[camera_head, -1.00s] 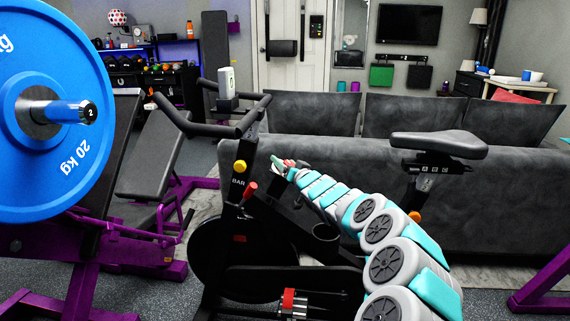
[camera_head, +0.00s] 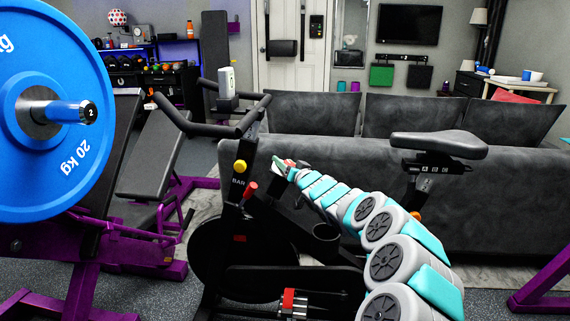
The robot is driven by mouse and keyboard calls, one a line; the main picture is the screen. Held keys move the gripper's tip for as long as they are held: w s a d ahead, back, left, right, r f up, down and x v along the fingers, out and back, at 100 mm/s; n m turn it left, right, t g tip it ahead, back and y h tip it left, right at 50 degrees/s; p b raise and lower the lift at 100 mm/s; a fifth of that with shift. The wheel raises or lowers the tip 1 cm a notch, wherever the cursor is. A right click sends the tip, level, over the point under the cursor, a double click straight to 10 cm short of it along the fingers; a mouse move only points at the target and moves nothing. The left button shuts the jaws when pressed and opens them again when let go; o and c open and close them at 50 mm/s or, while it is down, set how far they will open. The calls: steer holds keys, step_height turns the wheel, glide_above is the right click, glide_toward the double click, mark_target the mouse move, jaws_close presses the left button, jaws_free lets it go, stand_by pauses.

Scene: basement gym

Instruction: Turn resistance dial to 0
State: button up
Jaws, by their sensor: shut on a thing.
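The exercise bike (camera_head: 232,215) stands in the middle, with its handlebars at the upper left and its saddle (camera_head: 438,145) at the right. My gripper (camera_head: 279,163) is at the end of my grey and teal arm, just right of the bike's front post. It is shut on a small part there, which I take to be the resistance dial; the fingers largely hide it, and its marks cannot be read. A yellow knob (camera_head: 239,166) and a red knob (camera_head: 250,188) on the bike frame lie to the left, apart from the gripper.
A grey sofa (camera_head: 500,200) stands close behind the bike. A blue 20 kg plate (camera_head: 50,150) and a purple-framed bench (camera_head: 160,160) are at the left. A cup holder (camera_head: 325,236) sits on the bike frame below my arm.

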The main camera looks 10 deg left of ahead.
steer(key=shift+d+f+n+y, duration=0.15)
steer(key=shift+n+y, duration=0.15)
steer(key=shift+y, duration=0.1)
steer(key=shift+n+g+y, duration=0.4)
steer(key=shift+n+y, duration=0.2)
steer(key=shift+y, duration=0.1)
steer(key=shift+s+a+r+n+g+y, duration=0.1)
steer(key=shift+a+r+n+g+y, duration=0.1)
steer(key=shift+n+g+y, duration=0.25)
steer(key=shift+s+a+r+n+g+y, duration=0.15)
steer(key=shift+n+g+y, duration=0.1)
steer(key=shift+n+y, duration=0.4)
steer(key=shift+f+n+g+y, duration=0.15)
steer(key=shift+n+g+y, duration=0.55)
steer(key=shift+s+a+r+n+g+y, duration=0.1)
steer(key=shift+s+n+g+y, duration=0.1)
steer(key=shift+n+g+y, duration=0.6)
steer(key=shift+s+a+r+n+g+y, duration=0.15)
steer(key=shift+n+g+y, duration=0.3)
steer(key=shift+n+g, duration=0.6)
steer(key=shift+s+a+n+g+y, duration=0.1)
steer(key=shift+s+n+g+y, duration=0.1)
steer(key=shift+n+g+y, duration=0.6)
steer(key=shift+r+n+g, duration=0.1)
steer(key=shift+n+g, duration=0.25)
steer(key=shift+n, duration=0.1)
